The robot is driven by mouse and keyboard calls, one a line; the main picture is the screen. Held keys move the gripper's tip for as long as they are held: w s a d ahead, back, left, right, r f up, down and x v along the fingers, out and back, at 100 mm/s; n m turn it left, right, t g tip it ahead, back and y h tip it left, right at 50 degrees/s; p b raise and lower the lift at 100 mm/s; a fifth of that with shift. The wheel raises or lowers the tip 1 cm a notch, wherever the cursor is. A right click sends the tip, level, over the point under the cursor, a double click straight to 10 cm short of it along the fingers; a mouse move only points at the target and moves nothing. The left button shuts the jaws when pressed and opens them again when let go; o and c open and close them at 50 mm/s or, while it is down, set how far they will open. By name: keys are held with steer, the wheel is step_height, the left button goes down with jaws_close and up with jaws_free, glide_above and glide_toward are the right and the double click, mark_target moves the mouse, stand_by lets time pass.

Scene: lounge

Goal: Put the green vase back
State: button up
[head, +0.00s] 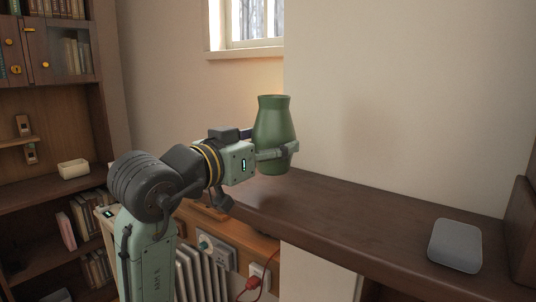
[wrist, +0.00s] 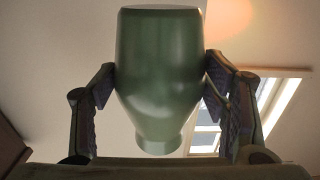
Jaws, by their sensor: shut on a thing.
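The green vase (head: 273,128) is upright in the head view, with its narrow neck and flared rim at the top. My gripper (head: 278,154) is shut on the lower part of its body. In the wrist view the vase (wrist: 158,75) fills the middle, with a finger of my gripper (wrist: 160,85) pressed to each side. The vase is over the dark wooden shelf top (head: 340,205) in the picture; whether its base touches the wood is hard to tell, but it looks raised above it.
A grey rounded box (head: 455,246) lies on the right part of the shelf top. The middle of the top is clear. A bookcase (head: 50,130) stands at left, with a cream dish (head: 74,169). A radiator (head: 200,275) and sockets with a red plug (head: 253,283) are below. A window (head: 250,22) is above.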

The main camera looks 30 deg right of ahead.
mark_target(261, 165)
steer(key=shift+w+d, duration=0.1)
steer(key=shift+w, duration=0.1)
steer(key=shift+f, duration=0.3)
steer(key=shift+f+p, duration=0.45)
steer(key=shift+f, duration=1)
steer(key=o, duration=1.5)
steer(key=shift+f, duration=0.15)
